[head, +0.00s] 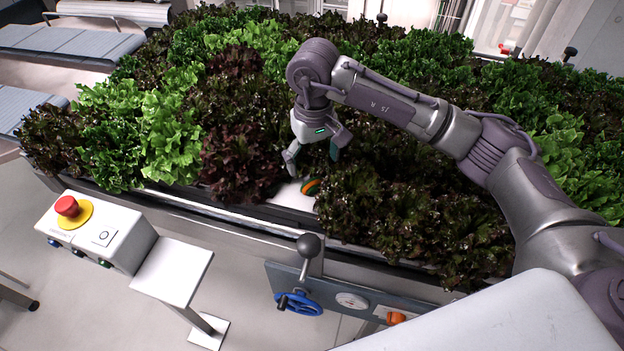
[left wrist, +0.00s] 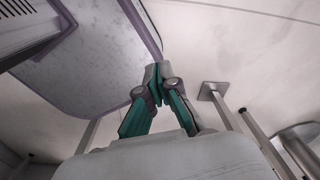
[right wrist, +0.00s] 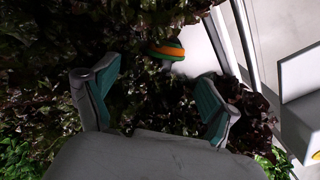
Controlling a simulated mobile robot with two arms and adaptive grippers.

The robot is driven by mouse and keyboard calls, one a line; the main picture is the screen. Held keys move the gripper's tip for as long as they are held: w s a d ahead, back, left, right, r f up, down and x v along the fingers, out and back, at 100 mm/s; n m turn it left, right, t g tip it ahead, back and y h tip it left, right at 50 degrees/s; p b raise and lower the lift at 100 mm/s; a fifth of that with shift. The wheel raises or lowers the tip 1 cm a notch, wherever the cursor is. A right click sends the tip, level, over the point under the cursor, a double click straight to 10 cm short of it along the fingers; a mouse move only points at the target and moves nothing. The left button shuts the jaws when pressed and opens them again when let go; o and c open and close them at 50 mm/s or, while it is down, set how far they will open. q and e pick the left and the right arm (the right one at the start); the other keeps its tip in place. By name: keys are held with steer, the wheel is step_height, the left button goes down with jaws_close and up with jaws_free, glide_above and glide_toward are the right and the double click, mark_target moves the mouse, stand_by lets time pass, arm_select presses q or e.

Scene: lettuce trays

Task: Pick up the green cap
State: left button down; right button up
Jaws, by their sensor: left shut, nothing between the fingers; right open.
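A small round cap with green and orange bands (head: 311,186) sits on a bare white strip of the tray, in a gap between lettuces near the front edge. In the right wrist view the cap (right wrist: 168,50) shows beyond the fingertips, between their lines. My right gripper (head: 315,160) is open and empty, pointing down just above the cap and apart from it. Its two fingers also show in the right wrist view (right wrist: 160,72). My left gripper (left wrist: 157,72) is shut and empty, seen only in the left wrist view, away from the lettuce.
Dark red lettuce (head: 238,130) and green lettuce (head: 165,150) crowd around the gap. A control box with a red emergency button (head: 67,206) stands at front left. A panel with a lever (head: 308,246) and blue handwheel (head: 299,303) is below the tray's front edge.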

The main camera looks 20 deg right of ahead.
mark_target(312, 178)
steer(key=shift+s+a+f+p, duration=0.1)
steer(key=shift+a+f+p, duration=0.1)
steer(key=shift+f+p, duration=0.7)
step_height(312, 178, down, 4)
steer(key=shift+a+r+p, duration=0.1)
steer(key=shift+r+p, duration=0.1)
steer(key=shift+p, duration=0.45)
steer(key=shift+f, duration=0.25)
steer(key=c, duration=0.7)
arm_select(q)
steer(key=w+r, duration=0.3)
steer(key=shift+d+r, duration=0.2)
steer(key=shift+d, duration=0.1)
arm_select(e)
steer(key=shift+c, duration=0.8)
